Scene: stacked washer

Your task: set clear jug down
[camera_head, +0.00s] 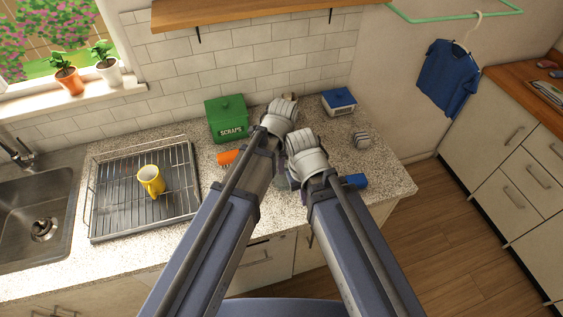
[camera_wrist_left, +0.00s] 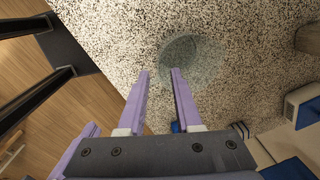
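The clear jug (camera_wrist_left: 193,60) is a round, see-through grey-green shape on the speckled counter in the left wrist view. In the head view only a small greyish patch that may be the jug (camera_head: 282,183) shows between my two arms. My left gripper (camera_wrist_left: 160,72) is open, its two purple fingers apart with bare counter between them. The jug lies just beyond the fingertips, and I see no finger closed on it. In the head view my left gripper is mostly hidden behind the wrists. My right gripper cannot be made out behind its arm.
On the speckled counter (camera_head: 390,165) are a green scraps bin (camera_head: 227,120), a blue-lidded box (camera_head: 339,102), an orange item (camera_head: 228,157) and a blue item (camera_head: 355,181).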

